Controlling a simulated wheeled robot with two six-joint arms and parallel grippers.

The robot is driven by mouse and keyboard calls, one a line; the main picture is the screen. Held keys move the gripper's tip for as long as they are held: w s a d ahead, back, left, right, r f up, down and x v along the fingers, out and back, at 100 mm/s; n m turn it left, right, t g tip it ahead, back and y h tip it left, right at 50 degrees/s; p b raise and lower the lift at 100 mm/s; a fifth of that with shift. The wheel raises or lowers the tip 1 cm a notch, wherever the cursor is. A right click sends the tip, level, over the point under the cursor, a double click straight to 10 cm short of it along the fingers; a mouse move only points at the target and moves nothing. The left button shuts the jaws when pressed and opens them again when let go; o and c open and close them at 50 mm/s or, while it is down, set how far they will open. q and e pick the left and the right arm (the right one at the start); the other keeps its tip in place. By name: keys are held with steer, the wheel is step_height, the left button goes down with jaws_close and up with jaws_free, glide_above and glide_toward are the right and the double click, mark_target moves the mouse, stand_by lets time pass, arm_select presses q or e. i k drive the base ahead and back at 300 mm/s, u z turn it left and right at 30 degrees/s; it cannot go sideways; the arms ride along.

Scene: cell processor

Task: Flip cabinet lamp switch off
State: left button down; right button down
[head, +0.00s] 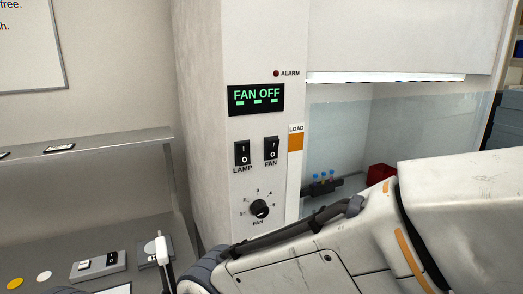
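The lamp switch (242,153) is a black rocker marked I and O, on the white front panel of the cabinet (215,60), above the word LAMP. I cannot tell for sure which side of it is pressed in. The similar fan switch (271,149) is just to its right, above the word FAN. Neither gripper shows in the head view. A large white arm link of mine fills the lower right, below the panel, and does not cover the lamp switch.
A display (256,98) above the switches reads FAN OFF. A fan dial (260,209) is below them. The cabinet's glass sash (335,135) is at the right, with a small rack of blue-capped tubes (323,184) behind it. A grey shelf (90,145) is at the left.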

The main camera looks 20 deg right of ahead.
mark_target(243, 151)
steer(key=z, duration=3.15)
steer(key=i, duration=0.65)
steer(key=u, duration=2.65)
